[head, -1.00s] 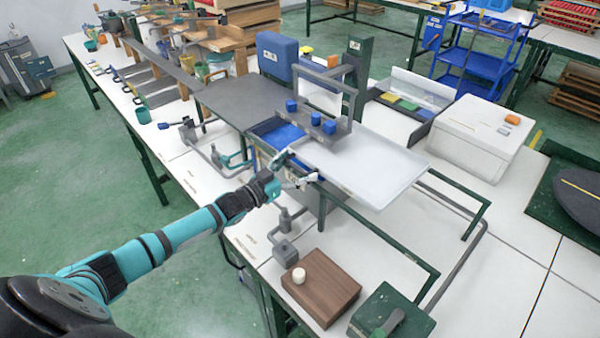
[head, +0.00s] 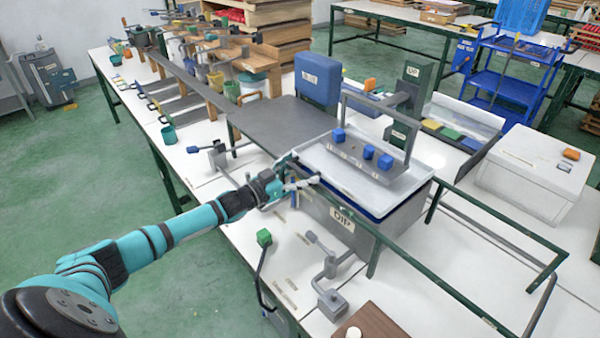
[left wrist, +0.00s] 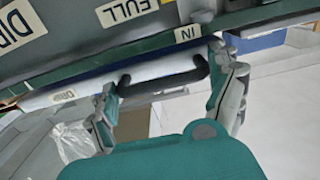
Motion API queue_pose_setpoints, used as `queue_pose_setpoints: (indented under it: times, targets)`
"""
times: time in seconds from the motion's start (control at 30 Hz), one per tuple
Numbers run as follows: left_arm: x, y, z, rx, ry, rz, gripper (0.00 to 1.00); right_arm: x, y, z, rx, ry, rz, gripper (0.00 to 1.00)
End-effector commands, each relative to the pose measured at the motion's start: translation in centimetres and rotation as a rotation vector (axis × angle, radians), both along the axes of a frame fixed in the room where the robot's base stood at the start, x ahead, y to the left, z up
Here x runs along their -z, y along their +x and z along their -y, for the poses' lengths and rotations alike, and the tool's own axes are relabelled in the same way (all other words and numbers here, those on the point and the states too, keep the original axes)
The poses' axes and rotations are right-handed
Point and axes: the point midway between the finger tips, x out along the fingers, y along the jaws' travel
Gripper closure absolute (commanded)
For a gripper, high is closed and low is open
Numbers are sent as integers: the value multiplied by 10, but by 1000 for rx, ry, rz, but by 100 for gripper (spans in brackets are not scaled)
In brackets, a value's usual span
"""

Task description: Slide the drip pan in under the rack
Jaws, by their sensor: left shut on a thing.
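The drip pan (head: 412,185), a shallow white tray, lies over the top of the grey tank marked DIP (head: 372,225). The rack (head: 362,160), a grey bar with blue knobs and a tall arched handle, is above the pan in the picture. My left gripper (head: 297,186) is at the pan's near left side. My right gripper is not in view.
A green rail (head: 440,268) runs along the right of the tank. A grey plate (head: 270,122) lies behind it at left. A blue box (head: 318,78) and an UP post (head: 408,95) stand behind. A grey clamp stand (head: 330,285) is in front.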

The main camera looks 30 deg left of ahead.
Motion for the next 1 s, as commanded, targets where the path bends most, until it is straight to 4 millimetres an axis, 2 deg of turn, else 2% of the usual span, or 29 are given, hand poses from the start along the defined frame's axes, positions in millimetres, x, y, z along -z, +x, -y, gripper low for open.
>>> queue_pose_setpoints:
  times: [0.2,0.23,0.3,0.67,0.77,1.0]
  targets:
    - [0,1,-4,-7,6,-2,68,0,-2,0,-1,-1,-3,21]
    - [0,1,-4,-8,6,-2,9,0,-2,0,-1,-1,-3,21]
    - [0,1,-4,-8,7,-2,0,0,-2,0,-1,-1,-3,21]
    - [1,-4,-4,-5,6,-1,0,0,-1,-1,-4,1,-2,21]
    - [2,-15,-8,-5,5,-3,0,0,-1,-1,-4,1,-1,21]
    - [3,-58,-23,-5,9,-7,0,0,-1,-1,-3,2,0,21]
